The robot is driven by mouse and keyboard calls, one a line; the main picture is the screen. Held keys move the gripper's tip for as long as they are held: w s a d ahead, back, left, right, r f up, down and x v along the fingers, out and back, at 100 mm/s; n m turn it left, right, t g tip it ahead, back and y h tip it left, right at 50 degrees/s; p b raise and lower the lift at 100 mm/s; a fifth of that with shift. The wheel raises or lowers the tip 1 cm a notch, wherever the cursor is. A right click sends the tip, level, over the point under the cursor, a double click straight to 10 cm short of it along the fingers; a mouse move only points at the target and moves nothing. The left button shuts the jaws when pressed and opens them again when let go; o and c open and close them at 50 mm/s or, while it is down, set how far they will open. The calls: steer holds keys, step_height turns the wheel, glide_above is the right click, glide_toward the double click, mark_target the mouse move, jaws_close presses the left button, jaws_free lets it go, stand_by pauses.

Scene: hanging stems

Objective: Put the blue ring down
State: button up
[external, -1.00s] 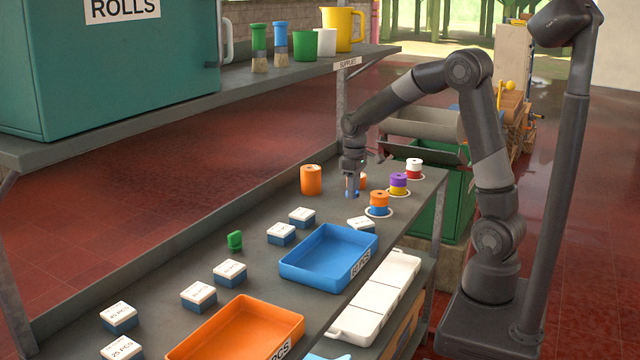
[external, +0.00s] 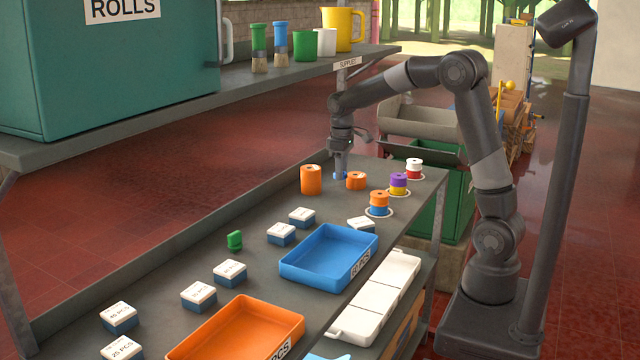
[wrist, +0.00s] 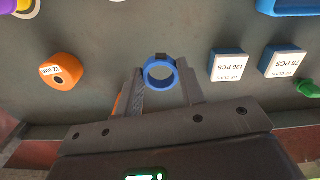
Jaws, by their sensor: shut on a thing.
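The blue ring (wrist: 149,75) is between the fingertips of my gripper (wrist: 163,85) in the wrist view, its round hole facing the camera. My gripper is shut on it. In the external view my gripper (external: 340,173) points down at the far part of the bench, between a tall orange roll (external: 311,180) and a low orange roll (external: 356,181). A bit of the blue ring (external: 344,176) shows at the fingertips, close to the bench top. I cannot tell whether it touches the bench.
Stacks of coloured rings (external: 379,203) stand on white discs to the right. A blue tray (external: 328,258), an orange tray (external: 240,335) and several white-topped blue boxes (external: 281,234) occupy the nearer bench. A shelf (external: 290,70) with cups runs above the back edge.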

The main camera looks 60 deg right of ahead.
steer(key=w+a+n, duration=0.1)
steer(key=w+a, duration=0.9)
steer(key=a, duration=0.5)
glide_above(257, 236)
steer(key=f, duration=0.7)
steer(key=shift+s+d, duration=0.15)
steer(key=shift+d, duration=0.15)
steer(key=shift+a+f, duration=0.35)
steer(key=shift+a, duration=0.1)
steer(key=shift+f, duration=1.9)
steer(key=shift+f, duration=0.15)
steer(key=o, duration=0.9)
steer(key=shift+o, duration=0.2)
step_height(257, 236, up, 12)
steer(key=shift+r, duration=0.2)
